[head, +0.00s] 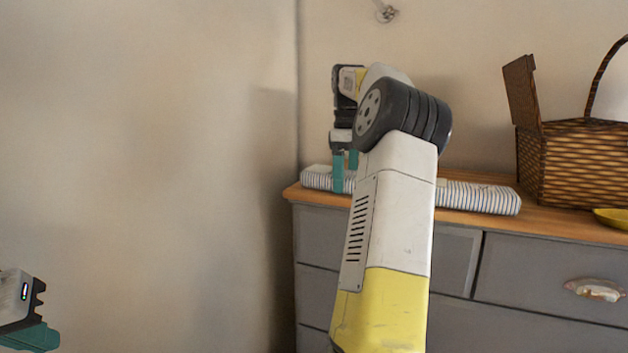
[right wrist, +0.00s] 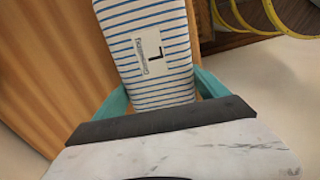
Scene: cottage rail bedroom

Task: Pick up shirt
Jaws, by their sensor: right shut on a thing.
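The shirt (head: 478,197) is a folded bundle with blue and white stripes, lying on top of the grey dresser. My right arm hides its middle in the head view. In the right wrist view the shirt (right wrist: 150,45) shows a white label with the letter L. My right gripper (head: 345,180) has its teal fingers at the shirt's left end. In the right wrist view the right gripper (right wrist: 158,90) has one finger on each side of the shirt and is shut on it. My left gripper (head: 35,338) is partly in view at the lower left, away from the dresser; its fingertips are cut off.
A wicker basket (head: 580,160) with its lid raised stands on the right of the dresser (head: 455,245). A yellow dish (head: 612,217) sits at the dresser's front right edge. Walls stand close behind and to the left. The floor area left of the dresser looks free.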

